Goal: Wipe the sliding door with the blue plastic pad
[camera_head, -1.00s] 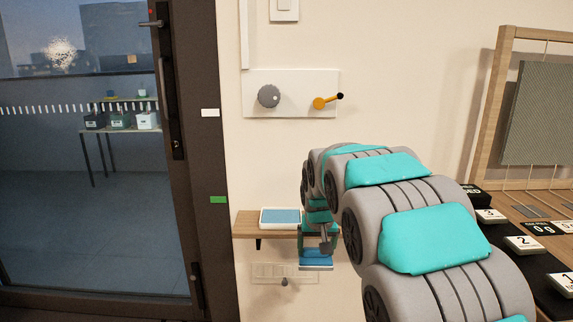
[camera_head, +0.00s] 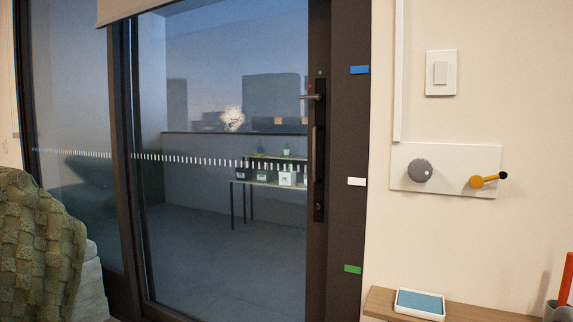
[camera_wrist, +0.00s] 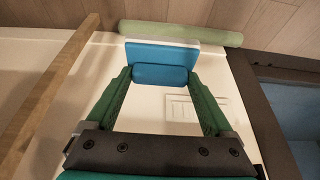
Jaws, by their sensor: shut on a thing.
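The sliding door (camera_head: 230,190) is large glass in a dark frame, at left and centre of the head view, with a handle (camera_head: 312,97) on its right stile. In the wrist view its dark frame (camera_wrist: 283,110) shows at the right. My gripper (camera_wrist: 160,75) has its green fingers closed on the blue plastic pad (camera_wrist: 160,51), which sits between the fingertips. The pad is apart from the door, in front of the pale wall. My gripper and the pad are out of the head view.
A wooden shelf (camera_head: 455,310) with a white tray (camera_head: 419,303) with a blue inside is at the lower right. A knob panel (camera_head: 443,171) is on the wall above. A woven green throw (camera_head: 40,245) is at the left. A green roll (camera_wrist: 180,33) lies by the wall base.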

